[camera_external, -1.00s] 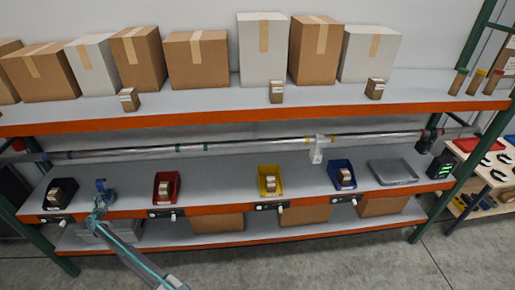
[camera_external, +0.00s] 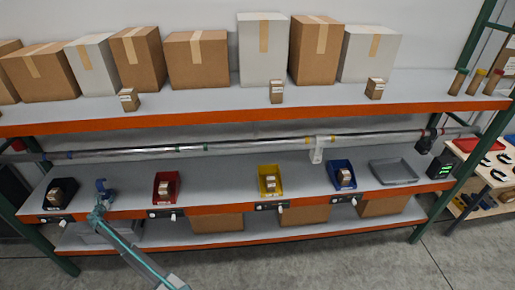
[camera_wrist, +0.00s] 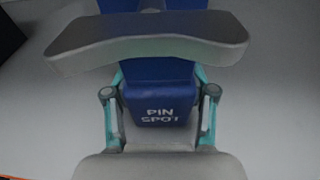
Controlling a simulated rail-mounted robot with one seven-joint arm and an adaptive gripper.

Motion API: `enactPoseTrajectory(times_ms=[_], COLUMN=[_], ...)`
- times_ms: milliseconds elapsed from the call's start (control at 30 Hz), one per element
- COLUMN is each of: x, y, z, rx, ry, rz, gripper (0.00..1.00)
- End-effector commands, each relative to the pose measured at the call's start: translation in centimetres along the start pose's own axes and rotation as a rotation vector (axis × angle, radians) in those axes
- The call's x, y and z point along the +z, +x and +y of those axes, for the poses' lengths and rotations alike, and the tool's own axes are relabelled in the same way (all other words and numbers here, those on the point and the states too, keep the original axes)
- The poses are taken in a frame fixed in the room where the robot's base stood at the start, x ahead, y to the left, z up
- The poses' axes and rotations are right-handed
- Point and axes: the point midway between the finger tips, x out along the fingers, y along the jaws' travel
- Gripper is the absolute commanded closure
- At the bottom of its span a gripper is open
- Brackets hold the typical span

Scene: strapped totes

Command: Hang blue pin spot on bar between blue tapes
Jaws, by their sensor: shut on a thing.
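The blue pin spot (camera_wrist: 160,105), lettered PIN SPOT, is between the teal fingers of my gripper (camera_wrist: 160,118) in the wrist view. My gripper is shut on it. A grey curved piece crosses above the lettering and hides part of the blue body. Two blue tapes (camera_external: 70,154) (camera_external: 45,156) mark the bar's left end, up and left of my gripper.
A white fixture (camera_external: 317,150) hangs on the bar between yellow tapes. Green tapes (camera_external: 177,148) mark its middle. A black bin (camera_external: 55,201) stands left of my gripper and a red bin (camera_external: 158,195) right. The orange upper shelf edge (camera_external: 250,112) runs above the bar.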

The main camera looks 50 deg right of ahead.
Motion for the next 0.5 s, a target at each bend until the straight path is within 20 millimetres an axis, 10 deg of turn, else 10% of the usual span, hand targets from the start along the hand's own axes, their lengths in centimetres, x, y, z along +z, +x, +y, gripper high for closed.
enactPoseTrajectory(times_ms=[500], x=[1.2], y=[-0.2], z=[0.0], rx=[0.0], ry=[0.0], rz=[-0.002], gripper=[0.86])
